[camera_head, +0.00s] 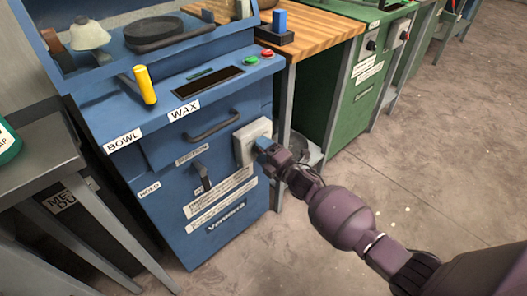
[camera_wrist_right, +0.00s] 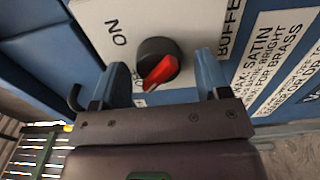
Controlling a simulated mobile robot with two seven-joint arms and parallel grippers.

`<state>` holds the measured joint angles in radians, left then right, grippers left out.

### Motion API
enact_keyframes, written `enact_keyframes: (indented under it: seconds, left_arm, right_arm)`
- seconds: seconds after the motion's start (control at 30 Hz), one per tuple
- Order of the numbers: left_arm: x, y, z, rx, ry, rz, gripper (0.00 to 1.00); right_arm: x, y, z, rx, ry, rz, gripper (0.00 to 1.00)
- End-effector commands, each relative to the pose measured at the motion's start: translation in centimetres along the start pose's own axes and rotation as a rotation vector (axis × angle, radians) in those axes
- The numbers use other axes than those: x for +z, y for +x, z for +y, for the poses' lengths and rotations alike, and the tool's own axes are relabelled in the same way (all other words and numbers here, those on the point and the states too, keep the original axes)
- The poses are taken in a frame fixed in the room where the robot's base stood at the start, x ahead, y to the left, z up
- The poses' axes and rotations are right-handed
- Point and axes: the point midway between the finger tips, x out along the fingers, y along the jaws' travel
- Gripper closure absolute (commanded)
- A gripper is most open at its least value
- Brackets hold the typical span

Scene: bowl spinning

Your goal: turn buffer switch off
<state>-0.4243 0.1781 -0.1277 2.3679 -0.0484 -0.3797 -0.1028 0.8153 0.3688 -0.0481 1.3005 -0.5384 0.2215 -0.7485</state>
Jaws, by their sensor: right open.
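The buffer switch is a black round knob with a red handle (camera_wrist_right: 161,71) on a pale plate (camera_wrist_right: 98,22), seen in the right wrist view. The handle sits at a slant. The plate bears "NO" and a partly cut "BUFFE" label. In the head view the pale switch box (camera_head: 244,148) is on the front of the blue machine, and my gripper and arm hide the knob. My right gripper (camera_head: 264,145) is at this box. In the wrist view its blue fingers (camera_wrist_right: 163,76) are open, one on each side of the knob, with gaps showing. My left gripper is not in view.
The blue machine (camera_head: 230,220) has a drawer handle (camera_head: 213,127), a smaller handle (camera_head: 202,177), a yellow-handled lever (camera_head: 145,85), and green and red buttons (camera_head: 267,53). A wooden table (camera_head: 325,24) and green cabinet (camera_head: 362,95) stand right. Floor is clear at right.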

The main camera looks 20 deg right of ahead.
Motion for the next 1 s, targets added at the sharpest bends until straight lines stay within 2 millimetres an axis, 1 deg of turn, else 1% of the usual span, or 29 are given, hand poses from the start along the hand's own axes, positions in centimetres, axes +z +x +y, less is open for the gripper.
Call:
enact_keyframes:
  seconds: [0.17,0.27,0.37,0.57,0.8,0.9,1.0]
  left_arm:
    - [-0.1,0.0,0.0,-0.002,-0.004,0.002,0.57]
    - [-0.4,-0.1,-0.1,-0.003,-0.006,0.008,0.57]
    - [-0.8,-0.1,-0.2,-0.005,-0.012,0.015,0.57]
    - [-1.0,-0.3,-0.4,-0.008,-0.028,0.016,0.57]
    - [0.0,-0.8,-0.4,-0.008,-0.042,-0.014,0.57]
    - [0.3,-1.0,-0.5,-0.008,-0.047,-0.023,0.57]
    - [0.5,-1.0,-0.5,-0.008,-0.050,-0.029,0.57]
  right_arm:
    - [0.0,-0.1,0.1,0.001,0.000,0.000,0.31]
    - [0.0,-0.7,0.2,0.002,0.000,0.000,0.31]
    - [0.1,-1.8,0.3,0.002,0.000,-0.001,0.31]
    - [0.1,-5.1,0.5,0.004,-0.001,-0.001,0.31]
    - [0.1,-8.8,0.3,0.002,-0.001,-0.001,0.31]
    - [0.0,-9.8,0.2,0.002,-0.001,0.000,0.31]
    - [0.0,-10.4,0.2,0.003,-0.001,0.000,0.31]
